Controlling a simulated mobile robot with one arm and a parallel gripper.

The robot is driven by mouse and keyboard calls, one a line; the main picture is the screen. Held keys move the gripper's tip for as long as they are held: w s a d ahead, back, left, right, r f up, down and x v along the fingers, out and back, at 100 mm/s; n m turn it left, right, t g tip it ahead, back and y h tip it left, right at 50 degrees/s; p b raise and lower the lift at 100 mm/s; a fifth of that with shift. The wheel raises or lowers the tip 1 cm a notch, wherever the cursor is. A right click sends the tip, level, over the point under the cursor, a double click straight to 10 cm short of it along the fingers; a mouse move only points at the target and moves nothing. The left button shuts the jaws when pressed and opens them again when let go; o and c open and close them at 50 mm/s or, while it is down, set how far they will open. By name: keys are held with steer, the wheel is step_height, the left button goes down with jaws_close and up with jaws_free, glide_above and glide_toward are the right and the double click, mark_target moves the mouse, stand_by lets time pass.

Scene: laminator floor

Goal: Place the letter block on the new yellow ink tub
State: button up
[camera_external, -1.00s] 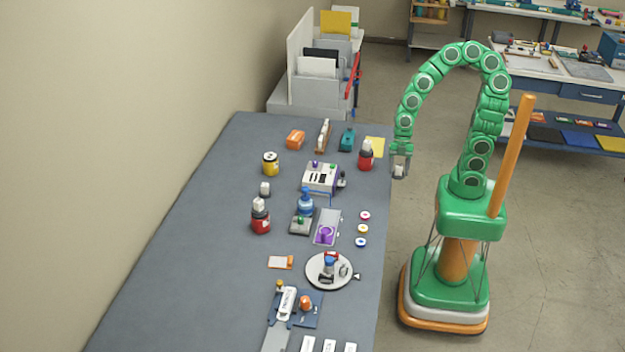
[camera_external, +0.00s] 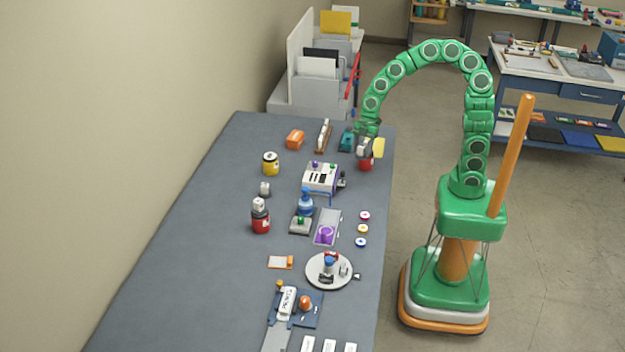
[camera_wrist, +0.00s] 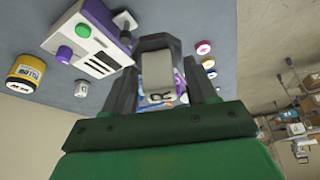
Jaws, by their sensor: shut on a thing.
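My gripper (camera_external: 366,143) is shut on a pale letter block (camera_wrist: 157,70) marked R, which shows between the fingers in the wrist view. In the external view the gripper is above or just in front of a red ink tub (camera_external: 365,163) near the table's right edge; the exact gap cannot be told. The yellow ink tub (camera_external: 270,164) stands upright to the left, apart from the gripper, with a dark band. It also shows at the left of the wrist view (camera_wrist: 27,70), with a pale label.
A white and purple device (camera_external: 320,178) stands between the gripper and the yellow tub. A small pale block (camera_external: 265,189) stands near that tub. Another red tub (camera_external: 260,222) carries a pale block (camera_external: 258,205). Orange (camera_external: 295,139) and teal (camera_external: 347,139) items sit farther back.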

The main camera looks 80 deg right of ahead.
steer(key=w+d+r+m+t+h, duration=0.1)
steer(key=w+r+m, duration=0.2)
steer(key=w, duration=1)
steer(key=w+d+r+m+t, duration=0.1)
steer(key=w+d+r+m, duration=0.15)
steer(key=w, duration=1.15)
glide_toward(266, 157)
steer(key=shift+w+a+f, duration=0.1)
steer(key=shift+w+a, duration=0.1)
steer(key=shift+a, duration=0.45)
steer(key=shift+w+f, duration=0.3)
steer(key=shift+f, duration=0.15)
steer(key=shift+w+f, duration=0.3)
steer(key=shift+f, duration=1.5)
steer(key=shift+f, duration=0.1)
